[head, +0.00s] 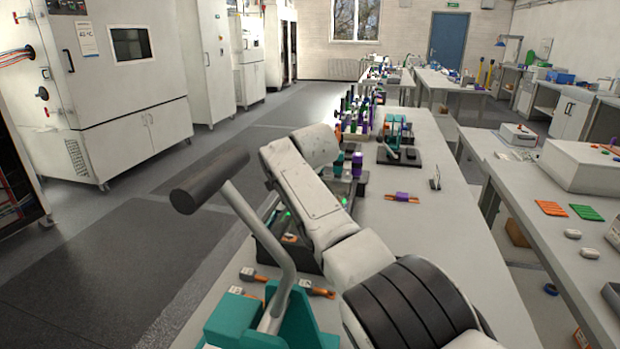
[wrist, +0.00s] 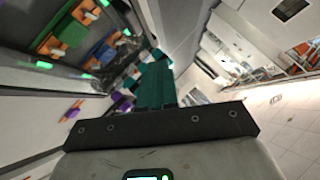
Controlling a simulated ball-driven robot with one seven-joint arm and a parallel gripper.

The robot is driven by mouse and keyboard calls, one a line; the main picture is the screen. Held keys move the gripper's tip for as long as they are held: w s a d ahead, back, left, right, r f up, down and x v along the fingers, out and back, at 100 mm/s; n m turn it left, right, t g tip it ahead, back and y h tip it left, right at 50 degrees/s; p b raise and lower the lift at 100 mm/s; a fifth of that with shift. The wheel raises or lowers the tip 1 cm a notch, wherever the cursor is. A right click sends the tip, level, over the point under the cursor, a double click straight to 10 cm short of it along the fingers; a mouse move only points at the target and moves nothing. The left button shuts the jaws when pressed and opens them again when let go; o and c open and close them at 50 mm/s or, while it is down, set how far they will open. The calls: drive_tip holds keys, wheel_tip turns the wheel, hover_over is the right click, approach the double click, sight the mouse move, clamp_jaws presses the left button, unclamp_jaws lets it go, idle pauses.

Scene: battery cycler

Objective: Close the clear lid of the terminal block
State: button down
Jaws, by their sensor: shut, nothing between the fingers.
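My gripper shows in the wrist view (wrist: 156,70), where its teal fingers stand together, shut and empty, above a dark crossbar. In the head view my white arm reaches over the bench and its gripper end cannot be made out. I cannot pick out the terminal block or its clear lid with certainty in either view. A dark fixture with green lights (head: 283,262) is partly hidden behind my arm in the head view. In the wrist view a dark tray (wrist: 40,75) at upper left holds green and blue blocks with orange ends and lit green spots.
A teal stand with a grey lever and dark handle (head: 210,182) rises in the foreground. A purple-and-orange part (head: 402,197) and a small upright plate (head: 435,178) stand on the bench (head: 445,235). Orange-ended pieces (head: 318,291) lie near the front. The bench's right side is mostly clear.

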sight(281, 208)
drive_tip(key=f+b, duration=0.1)
drive_tip(key=a+f+b, duration=0.1)
drive_tip(key=b, duration=0.1)
drive_tip(key=a+f+b, duration=0.1)
drive_tip(key=b, duration=0.1)
drive_tip(key=shift+w+a+f, duration=0.1)
drive_tip(key=shift+w+f, duration=0.25)
drive_tip(key=shift+w, duration=0.05)
drive_tip(key=shift+w+a+f+b, duration=0.15)
drive_tip(key=shift+a+f+b, duration=0.25)
drive_tip(key=shift+f+b, duration=0.45)
drive_tip(key=shift+w+a+f+b, duration=0.1)
drive_tip(key=shift+a+f+b, duration=0.3)
drive_tip(key=shift+f+b, duration=0.35)
drive_tip(key=shift+f, duration=0.1)
